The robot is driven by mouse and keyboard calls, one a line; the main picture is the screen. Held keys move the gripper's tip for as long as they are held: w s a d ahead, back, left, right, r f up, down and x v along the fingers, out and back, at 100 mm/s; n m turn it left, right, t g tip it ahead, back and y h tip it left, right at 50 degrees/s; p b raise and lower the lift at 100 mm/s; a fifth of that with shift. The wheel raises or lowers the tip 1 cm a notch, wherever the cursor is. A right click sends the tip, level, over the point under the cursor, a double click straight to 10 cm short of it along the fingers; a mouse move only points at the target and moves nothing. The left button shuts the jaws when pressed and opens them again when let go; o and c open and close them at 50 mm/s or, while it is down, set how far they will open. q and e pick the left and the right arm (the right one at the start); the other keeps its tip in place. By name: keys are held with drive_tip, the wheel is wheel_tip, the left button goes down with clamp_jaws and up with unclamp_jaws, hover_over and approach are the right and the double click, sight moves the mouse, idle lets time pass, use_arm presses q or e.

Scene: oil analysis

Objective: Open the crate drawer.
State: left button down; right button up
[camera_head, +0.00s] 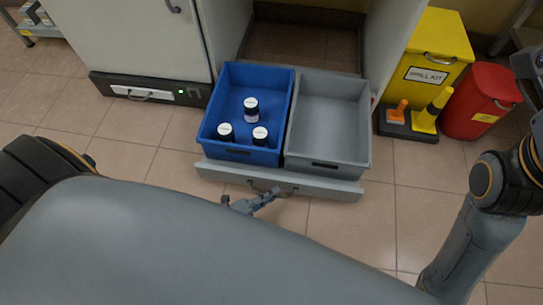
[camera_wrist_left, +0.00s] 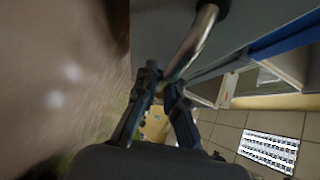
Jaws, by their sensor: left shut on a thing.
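The crate drawer (camera_head: 330,187) is pulled out from the cabinet near the middle of the head view. It carries a blue crate (camera_head: 215,118) with 3 dark bottles with white lids and an empty grey crate (camera_head: 330,155). My left gripper (camera_head: 262,197) is at the drawer's front, at its handle. In the left wrist view my left gripper (camera_wrist_left: 166,82) is shut on the metal drawer handle (camera_wrist_left: 197,38), which passes between the fingertips. My body hides part of the left arm. Part of my right arm shows at the right edge, but its gripper is not in view.
A white cabinet unit (camera_head: 135,40) with a small front handle and green light stands left of the drawer. A yellow spill kit bin (camera_head: 437,50), a red bin (camera_head: 482,100) and cones on a dark base stand to the right. Tiled floor in front of the drawer is clear.

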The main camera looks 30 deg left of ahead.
use_arm(q)
drive_tip(key=shift+s, duration=0.15)
drive_tip(key=c, duration=1.4)
unclamp_jaws()
drive_tip(key=v, duration=1.2)
drive_tip(key=shift+s, duration=0.1)
